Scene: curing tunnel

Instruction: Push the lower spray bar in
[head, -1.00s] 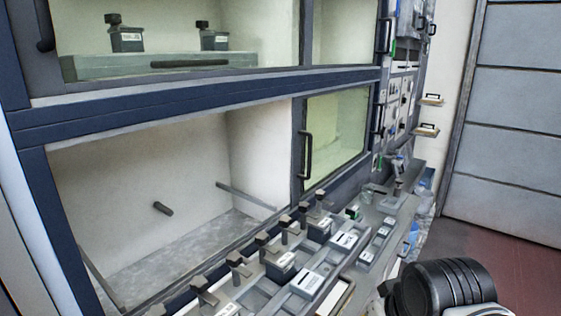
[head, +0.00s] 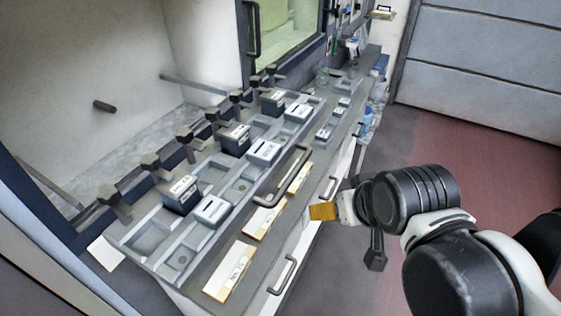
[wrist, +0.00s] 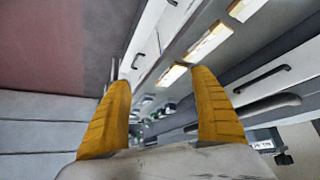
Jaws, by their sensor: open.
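A long grey tray-like unit (head: 147,240) stands out in front of the lower opening, with a row of dark knobbed posts (head: 189,143) along its back edge and a grey bar handle (head: 283,177) on its front side. It may be the lower spray bar; I cannot tell for sure. A short dark rod (head: 104,106) also sticks out from the back wall inside the lower opening. My gripper (head: 323,211) is in front of the unit, to the right of the handle and apart from it. In the wrist view its two orange fingers (wrist: 160,80) are spread with nothing between them.
Labelled dark blocks (head: 181,195) and light blocks (head: 263,151) sit in the unit's recesses. Drawers with handles (head: 283,275) are below its front. A side rail (head: 195,85) runs along the opening's inner wall. The red floor (head: 445,130) on the right is clear.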

